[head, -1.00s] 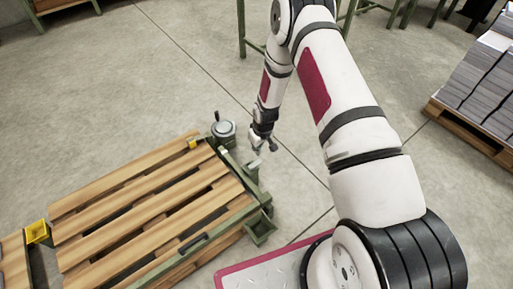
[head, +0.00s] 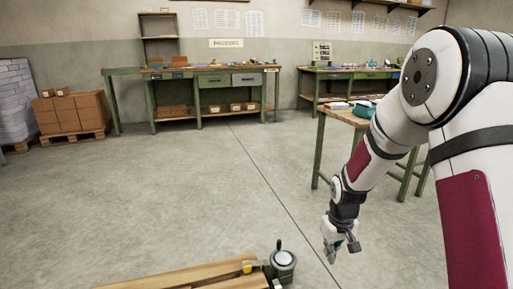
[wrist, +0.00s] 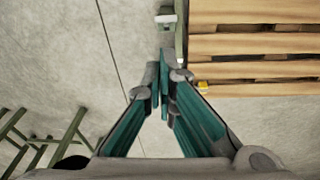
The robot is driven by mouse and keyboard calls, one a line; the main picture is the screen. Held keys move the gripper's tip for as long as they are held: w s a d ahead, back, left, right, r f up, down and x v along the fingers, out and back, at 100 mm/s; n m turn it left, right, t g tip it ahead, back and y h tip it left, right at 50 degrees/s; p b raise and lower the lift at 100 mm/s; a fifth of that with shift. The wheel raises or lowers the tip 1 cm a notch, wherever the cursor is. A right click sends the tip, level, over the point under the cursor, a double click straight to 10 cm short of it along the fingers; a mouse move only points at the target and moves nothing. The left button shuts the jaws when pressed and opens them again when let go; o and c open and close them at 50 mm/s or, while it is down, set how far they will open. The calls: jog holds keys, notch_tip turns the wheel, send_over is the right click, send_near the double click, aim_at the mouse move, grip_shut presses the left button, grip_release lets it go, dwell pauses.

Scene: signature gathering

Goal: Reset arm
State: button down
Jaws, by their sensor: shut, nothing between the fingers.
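My arm (head: 375,150) reaches down from the upper right in the head view, bent at its elbow. My gripper (head: 337,252) hangs at the end of it, pointing down over bare floor. In the wrist view my gripper (wrist: 160,80) has its teal fingers drawn together at the tips, with nothing between them. It is to the right of the grey round-topped fixture (head: 284,262) at the corner of the slatted wooden platform in the head view.
The wooden platform (head: 185,277) lies low at the bottom; its slats (wrist: 255,40) show in the wrist view. A green-legged table (head: 345,117) stands behind my arm. Workbenches (head: 215,82) line the back wall, and boxes (head: 75,115) sit at left. The middle floor is clear.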

jog(key=s+a+r+m, duration=0.1)
jog(key=s+r, duration=1.7)
jog(key=r, duration=0.2)
jog(key=s+a+r+m+g, duration=0.1)
jog(key=s+r, duration=0.2)
jog(key=s, duration=0.8)
jog(key=s+a+r+m, duration=0.1)
jog(key=s+r, duration=0.1)
jog(key=s, duration=0.9)
notch_tip(320, 180, up, 30)
jog(key=t+p, duration=0.3)
jog(key=p, duration=2.6)
jog(key=shift+d+t, duration=0.4)
jog(key=shift+w+a, duration=0.1)
jog(key=shift+w, duration=0.05)
